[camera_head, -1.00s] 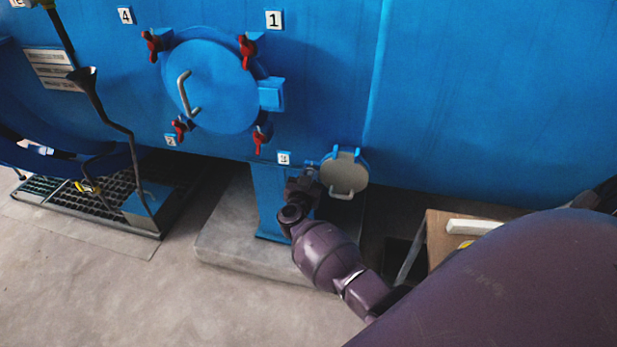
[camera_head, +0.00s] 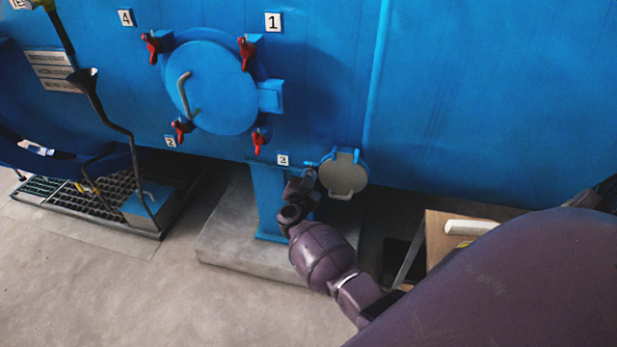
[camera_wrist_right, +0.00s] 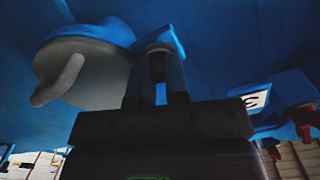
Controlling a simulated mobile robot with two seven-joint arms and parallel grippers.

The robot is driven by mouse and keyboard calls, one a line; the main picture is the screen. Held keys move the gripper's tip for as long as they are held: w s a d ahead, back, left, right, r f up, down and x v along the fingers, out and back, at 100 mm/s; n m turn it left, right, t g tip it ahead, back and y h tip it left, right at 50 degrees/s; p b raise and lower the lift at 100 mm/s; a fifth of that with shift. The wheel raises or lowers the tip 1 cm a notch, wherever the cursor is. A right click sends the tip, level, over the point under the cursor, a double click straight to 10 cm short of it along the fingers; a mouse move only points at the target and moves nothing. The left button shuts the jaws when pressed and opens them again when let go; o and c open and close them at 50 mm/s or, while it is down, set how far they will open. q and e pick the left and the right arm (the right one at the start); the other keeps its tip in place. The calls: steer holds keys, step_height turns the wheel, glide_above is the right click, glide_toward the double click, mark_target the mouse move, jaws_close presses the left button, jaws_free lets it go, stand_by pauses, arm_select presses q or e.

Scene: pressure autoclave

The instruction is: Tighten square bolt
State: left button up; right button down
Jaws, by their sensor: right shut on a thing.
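The small round grey hatch cover (camera_head: 344,174) with a bent handle is on the blue vessel, below and right of the large hatch. A small blue fitting (camera_head: 313,164) projects at its left edge; I take this to be the square bolt's place. My right gripper (camera_head: 309,176) is at this fitting, just left of the cover. In the right wrist view, its two fingers (camera_wrist_right: 158,75) are closed around a small part at the blue fitting, which mostly hides the bolt. The grey cover (camera_wrist_right: 85,68) is beside them at left. My left gripper is not in view.
The large blue hatch (camera_head: 213,88) has several red wing clamps around it. A blue support leg (camera_head: 269,200) stands behind my right arm on a concrete plinth (camera_head: 225,245). A wooden box (camera_head: 437,238) is at right. Open floor lies at lower left.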

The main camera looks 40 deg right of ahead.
steer(key=c, duration=1.4)
jaws_free()
